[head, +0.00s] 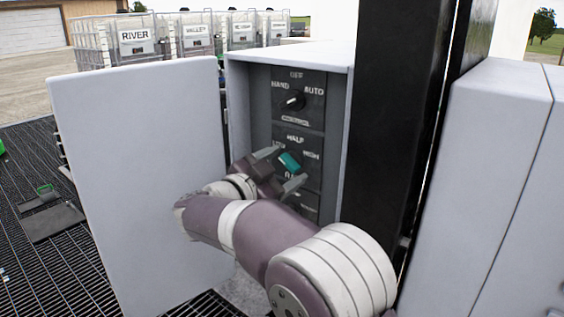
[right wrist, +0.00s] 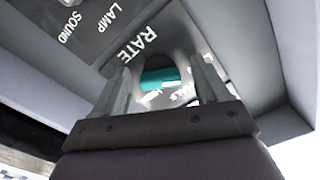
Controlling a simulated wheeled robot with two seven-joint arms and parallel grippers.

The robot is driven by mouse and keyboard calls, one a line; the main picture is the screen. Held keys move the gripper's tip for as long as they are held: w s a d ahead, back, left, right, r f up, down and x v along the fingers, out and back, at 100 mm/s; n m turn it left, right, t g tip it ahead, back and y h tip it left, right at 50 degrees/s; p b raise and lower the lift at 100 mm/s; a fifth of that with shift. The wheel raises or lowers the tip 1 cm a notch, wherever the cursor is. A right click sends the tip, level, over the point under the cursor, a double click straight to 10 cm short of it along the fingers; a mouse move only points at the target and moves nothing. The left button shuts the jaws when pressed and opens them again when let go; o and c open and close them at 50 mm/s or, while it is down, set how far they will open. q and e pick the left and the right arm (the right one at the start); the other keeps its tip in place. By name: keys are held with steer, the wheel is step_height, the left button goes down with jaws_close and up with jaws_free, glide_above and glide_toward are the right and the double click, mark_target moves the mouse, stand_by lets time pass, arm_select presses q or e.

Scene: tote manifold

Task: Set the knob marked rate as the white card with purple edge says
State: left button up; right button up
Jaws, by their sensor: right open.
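The rate knob is teal (head: 290,161) and sits on a dark panel inside the open grey cabinet. HALF reads above it and HIGH to its right; my gripper hides other marks. In the right wrist view the teal knob (right wrist: 160,79) shows between my fingers, beside the word RATE. My right gripper (head: 281,168) is open, with one finger on each side of the knob; I cannot tell whether they touch it. It also shows in the right wrist view (right wrist: 162,72). The white card with purple edge is not in view. My left gripper is not in view.
A black knob (head: 292,101) marked HAND, OFF, AUTO is above. LAMP and SOUND labels show on another panel part (right wrist: 85,30). The cabinet door (head: 140,180) stands open at left, a black post (head: 395,110) at right. White totes (head: 125,40) stand behind.

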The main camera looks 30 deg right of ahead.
steer(key=shift+s, duration=0.15)
